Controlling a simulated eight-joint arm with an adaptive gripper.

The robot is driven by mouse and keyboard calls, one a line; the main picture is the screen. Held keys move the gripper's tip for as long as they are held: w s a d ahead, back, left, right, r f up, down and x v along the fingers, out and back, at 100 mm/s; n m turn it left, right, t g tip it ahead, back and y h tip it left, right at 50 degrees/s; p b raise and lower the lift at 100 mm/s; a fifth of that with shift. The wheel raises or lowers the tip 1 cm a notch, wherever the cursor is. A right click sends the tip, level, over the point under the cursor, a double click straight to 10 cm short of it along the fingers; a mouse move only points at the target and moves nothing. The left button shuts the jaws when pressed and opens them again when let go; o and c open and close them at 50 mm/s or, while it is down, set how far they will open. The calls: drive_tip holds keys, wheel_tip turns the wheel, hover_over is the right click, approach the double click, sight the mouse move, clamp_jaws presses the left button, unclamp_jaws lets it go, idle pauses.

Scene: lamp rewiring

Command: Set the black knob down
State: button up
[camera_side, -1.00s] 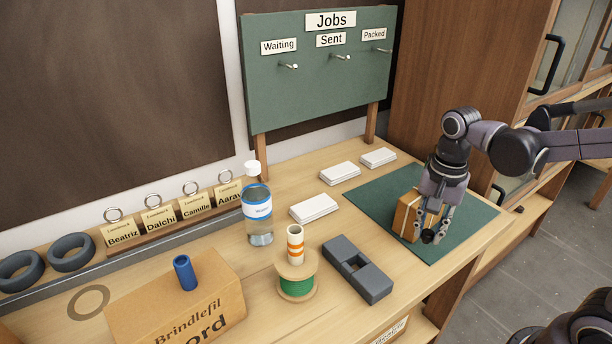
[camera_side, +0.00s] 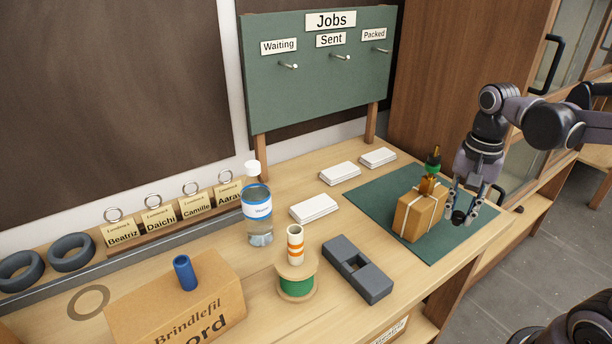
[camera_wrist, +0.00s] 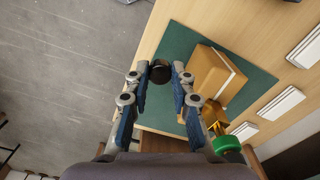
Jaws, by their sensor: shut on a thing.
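The black knob (camera_side: 458,217) is a small dark round piece between the fingertips of my gripper (camera_side: 463,212). In the wrist view the knob (camera_wrist: 160,73) sits at the tips of my gripper (camera_wrist: 160,72), which is shut on it. In the side view it shows in front of the right part of the green mat (camera_side: 437,248); in the wrist view it overlaps the mat's edge. I cannot tell how high it is above the surface. The cardboard box (camera_side: 418,215) with a pale band stands on the mat, left of my gripper.
White blocks (camera_side: 340,172), a grey slotted block (camera_side: 357,270), a green spool (camera_side: 296,284) and a bottle (camera_side: 257,215) stand further left. The bench edge is close on the right.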

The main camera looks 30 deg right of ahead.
drive_tip(key=w+a+r+n, duration=0.2)
drive_tip(key=w+a+r, duration=0.1)
drive_tip(key=w+a, duration=0.6)
drive_tip(key=w+a+r+n, duration=0.25)
drive_tip(key=w+a, duration=0.45)
drive_tip(key=w, duration=0.4)
drive_tip(key=w+a+n, duration=0.1)
drive_tip(key=w+a, duration=0.3)
drive_tip(key=a, duration=1.3)
drive_tip(key=w+a+f+m, duration=0.3)
drive_tip(key=w+a+f, duration=0.2)
drive_tip(key=a+f, duration=0.15)
drive_tip(key=f, duration=1)
drive_tip(key=shift+s+d, duration=0.15)
drive_tip(key=shift+d, duration=0.1)
drive_tip(key=o, duration=0.4)
drive_tip(key=shift+f, duration=0.15)
drive_tip(key=o, duration=0.4)
drive_tip(key=shift+o, duration=0.2)
